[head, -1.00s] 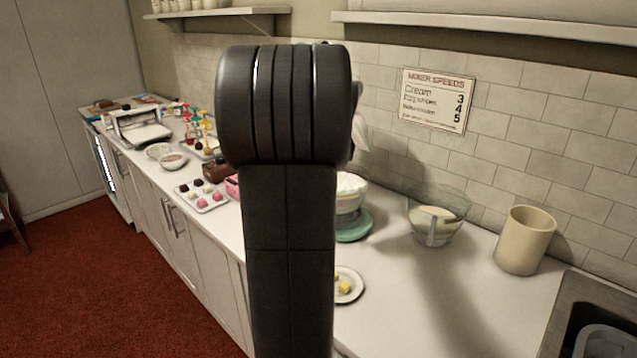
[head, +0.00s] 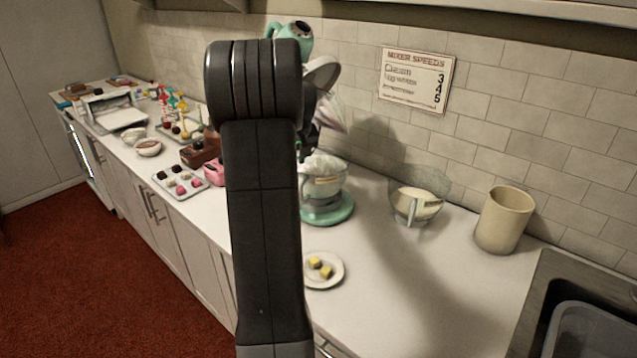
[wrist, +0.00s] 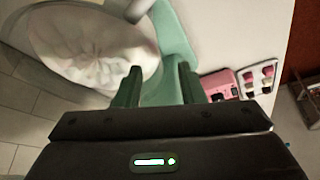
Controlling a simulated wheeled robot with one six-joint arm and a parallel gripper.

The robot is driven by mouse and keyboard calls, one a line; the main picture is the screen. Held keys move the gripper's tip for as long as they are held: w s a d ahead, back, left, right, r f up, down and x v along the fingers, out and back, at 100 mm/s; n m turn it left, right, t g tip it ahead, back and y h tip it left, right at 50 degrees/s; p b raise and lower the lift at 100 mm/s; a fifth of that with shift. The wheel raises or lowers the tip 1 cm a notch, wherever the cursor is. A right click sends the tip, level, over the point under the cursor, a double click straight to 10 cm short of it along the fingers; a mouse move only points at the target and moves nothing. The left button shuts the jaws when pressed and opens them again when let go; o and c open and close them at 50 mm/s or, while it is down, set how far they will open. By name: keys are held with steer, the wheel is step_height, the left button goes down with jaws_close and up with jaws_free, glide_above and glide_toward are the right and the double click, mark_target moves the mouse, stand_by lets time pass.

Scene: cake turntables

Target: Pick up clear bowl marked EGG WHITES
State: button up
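A clear bowl (head: 418,205) with pale cream contents and a handle-like upright strip in front stands on the counter near the tiled wall. No lettering on it is readable. A second see-through bowl (head: 325,190) with fluffy white contents sits on the turquoise stand mixer (head: 328,214), left of the first bowl. In the wrist view a bowl of white contents (wrist: 92,45) lies ahead-left of my fingers, beside the turquoise mixer (wrist: 172,35).
A beige canister (head: 503,220) stands right of the clear bowl, before the sink (head: 565,285). A plate with yellow cubes (head: 323,271) lies near the front edge. A pink box (head: 214,171) and sweets tray (head: 180,182) are left. Counter between plate and sink is clear.

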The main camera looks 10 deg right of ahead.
steer(key=p+x, duration=0.1)
steer(key=x, duration=0.3)
steer(key=shift+s+a+f, duration=0.1)
jaws_close()
steer(key=shift+s+f, duration=0.1)
stand_by(1.2)
